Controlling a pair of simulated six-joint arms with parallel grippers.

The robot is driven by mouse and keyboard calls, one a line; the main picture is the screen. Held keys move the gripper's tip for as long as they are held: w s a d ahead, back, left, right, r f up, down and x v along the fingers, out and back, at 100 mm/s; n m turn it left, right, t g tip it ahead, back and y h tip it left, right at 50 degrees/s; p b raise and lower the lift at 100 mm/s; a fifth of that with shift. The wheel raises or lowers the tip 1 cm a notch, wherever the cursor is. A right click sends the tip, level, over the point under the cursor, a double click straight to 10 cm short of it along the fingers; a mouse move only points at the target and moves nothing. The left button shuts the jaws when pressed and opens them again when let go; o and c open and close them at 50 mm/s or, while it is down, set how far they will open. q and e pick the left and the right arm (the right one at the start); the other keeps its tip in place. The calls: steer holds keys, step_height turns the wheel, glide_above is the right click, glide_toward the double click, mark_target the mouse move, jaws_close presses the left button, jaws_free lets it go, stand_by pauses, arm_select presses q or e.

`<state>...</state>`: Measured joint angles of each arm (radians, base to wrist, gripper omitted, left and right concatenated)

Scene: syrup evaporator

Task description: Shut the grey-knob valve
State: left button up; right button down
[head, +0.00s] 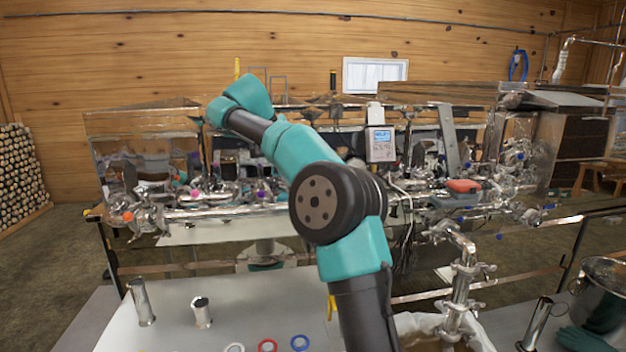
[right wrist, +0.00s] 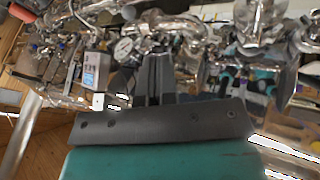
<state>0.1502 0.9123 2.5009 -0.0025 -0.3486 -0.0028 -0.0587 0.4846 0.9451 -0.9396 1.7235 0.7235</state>
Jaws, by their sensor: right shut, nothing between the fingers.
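My right arm crosses the middle of the head view, rising from the bottom and bending to the upper left over the evaporator; its gripper is hidden there. In the right wrist view my right gripper (right wrist: 156,62) is shut and empty, with its fingers together in front of shiny pipework and fittings. I cannot pick out a grey-knob valve with certainty in either view, nor tell whether the fingers touch any fitting. My left gripper is not in view.
The evaporator's front pipe (head: 230,212) runs across the view, with an orange knob (head: 128,215) at its left. A display box (head: 381,144) stands right of my arm; it also shows in the wrist view (right wrist: 92,75) beside a round gauge (right wrist: 123,48).

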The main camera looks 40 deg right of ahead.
stand_by(0.4)
steer(key=s+d+f, duration=0.2)
steer(key=d+f, duration=0.6)
steer(key=f, duration=0.1)
steer(key=shift+s+d, duration=0.25)
steer(key=shift+s, duration=0.15)
steer(key=shift+r, duration=0.1)
steer(key=shift+s+d+n+t, duration=0.35)
steer(key=shift+s+d+n, duration=0.1)
steer(key=shift+s+n, duration=0.25)
steer(key=shift+s+d+n+t, duration=0.35)
steer(key=shift+s+d+n, duration=0.1)
steer(key=shift+s+n, duration=0.25)
steer(key=shift+s+d, duration=0.5)
steer(key=shift+s, duration=0.1)
